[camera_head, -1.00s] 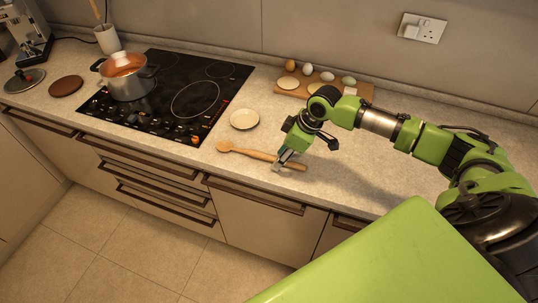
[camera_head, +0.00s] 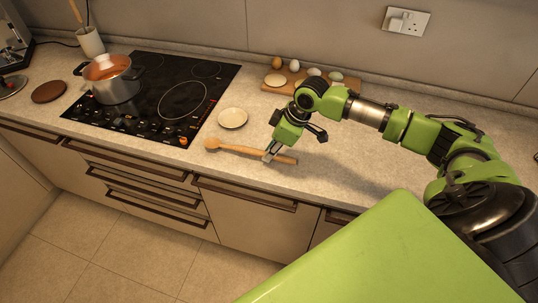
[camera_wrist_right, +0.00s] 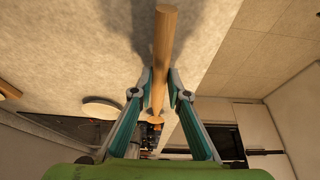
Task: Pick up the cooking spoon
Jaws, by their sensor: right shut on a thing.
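The wooden cooking spoon (camera_head: 240,149) is at the counter's front edge in the head view, its bowl to the left and its handle to the right. My right gripper (camera_head: 271,155) is shut on the handle. In the right wrist view the spoon (camera_wrist_right: 165,50) runs between the two fingers of my right gripper (camera_wrist_right: 159,92), which press on it from both sides. I cannot tell whether the spoon is clear of the counter. My left gripper is not in view.
A small cream plate (camera_head: 233,118) lies left of the gripper. A black cooktop (camera_head: 160,95) bears a pot (camera_head: 112,84) of red food. A wooden board (camera_head: 283,86) with several eggs is behind the arm. The counter right of the spoon is mostly clear.

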